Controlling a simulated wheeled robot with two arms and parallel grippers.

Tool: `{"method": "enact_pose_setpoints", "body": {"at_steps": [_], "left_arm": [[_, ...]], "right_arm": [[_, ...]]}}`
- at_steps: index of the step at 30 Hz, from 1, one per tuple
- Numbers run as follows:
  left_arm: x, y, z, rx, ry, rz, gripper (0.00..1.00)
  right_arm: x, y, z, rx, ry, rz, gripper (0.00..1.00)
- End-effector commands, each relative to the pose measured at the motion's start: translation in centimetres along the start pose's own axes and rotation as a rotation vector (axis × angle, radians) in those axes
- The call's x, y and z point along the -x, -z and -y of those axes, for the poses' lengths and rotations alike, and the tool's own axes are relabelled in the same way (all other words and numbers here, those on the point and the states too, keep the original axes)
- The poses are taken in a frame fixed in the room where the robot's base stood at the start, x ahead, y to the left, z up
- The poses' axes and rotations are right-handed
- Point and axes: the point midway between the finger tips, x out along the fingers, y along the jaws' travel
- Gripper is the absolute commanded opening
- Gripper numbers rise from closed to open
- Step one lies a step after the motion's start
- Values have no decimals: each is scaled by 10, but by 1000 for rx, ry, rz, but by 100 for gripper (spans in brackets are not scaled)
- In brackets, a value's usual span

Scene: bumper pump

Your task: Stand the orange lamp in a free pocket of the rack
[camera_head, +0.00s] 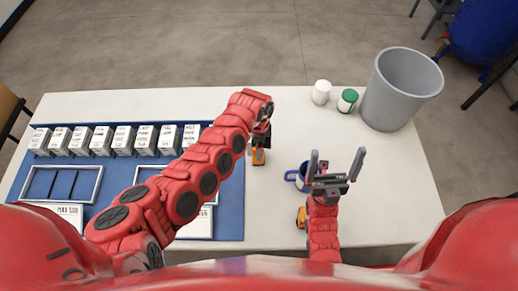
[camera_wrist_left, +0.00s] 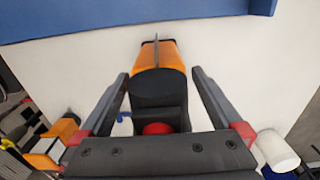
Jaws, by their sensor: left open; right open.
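An orange-and-black lamp (camera_head: 259,157) is on the white table just right of the blue mat. In the left wrist view the lamp (camera_wrist_left: 160,58) lies between the spread fingers of my left gripper (camera_wrist_left: 160,73), with gaps at its sides. In the head view the left gripper (camera_head: 262,136) is above the lamp, partly hidden by its own wrist. My right gripper (camera_head: 332,168) is open and empty, pointing up beside a blue mug. A white-framed rack (camera_head: 99,184) with dark dividers lies on the mat at left; its pockets look empty. Another white frame (camera_head: 141,171) is mostly hidden by my left arm.
A second orange object (camera_head: 300,217) is beside my right forearm. The blue mug (camera_head: 297,176) is close to the right gripper. Several white boxes (camera_head: 101,139) line the back of the mat (camera_head: 235,222). Two small jars (camera_head: 321,92) and a grey bin (camera_head: 398,90) stand back right.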

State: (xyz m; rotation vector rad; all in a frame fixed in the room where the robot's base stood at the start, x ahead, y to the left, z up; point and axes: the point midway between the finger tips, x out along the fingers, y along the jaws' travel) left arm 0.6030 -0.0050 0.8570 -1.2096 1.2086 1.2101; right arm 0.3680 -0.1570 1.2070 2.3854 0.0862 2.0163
Motion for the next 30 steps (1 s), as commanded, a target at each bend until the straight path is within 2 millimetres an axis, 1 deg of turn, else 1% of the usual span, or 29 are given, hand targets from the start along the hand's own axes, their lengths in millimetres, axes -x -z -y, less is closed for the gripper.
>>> {"method": "enact_pose_setpoints", "body": {"at_steps": [2, 5, 9, 17, 18, 19, 30], "left_arm": [[0, 0, 0, 0, 0, 0, 100], [0, 0, 0, -1, 0, 0, 84], [0, 0, 0, -1, 0, 0, 59], [0, 0, 0, -1, -1, 0, 12], [0, 0, 0, -1, -1, 0, 5], [0, 0, 0, -1, -1, 0, 0], [1, 0, 0, -1, 0, 0, 0]], "right_arm": [[0, 0, 0, 0, 0, 0, 100], [0, 0, 0, 0, 0, 0, 100], [0, 0, 0, 0, 0, 0, 100], [0, 0, 0, 0, 0, 0, 100], [0, 0, 0, 0, 0, 0, 100], [0, 0, 0, 0, 0, 0, 100], [0, 0, 0, 0, 0, 0, 100]]}}
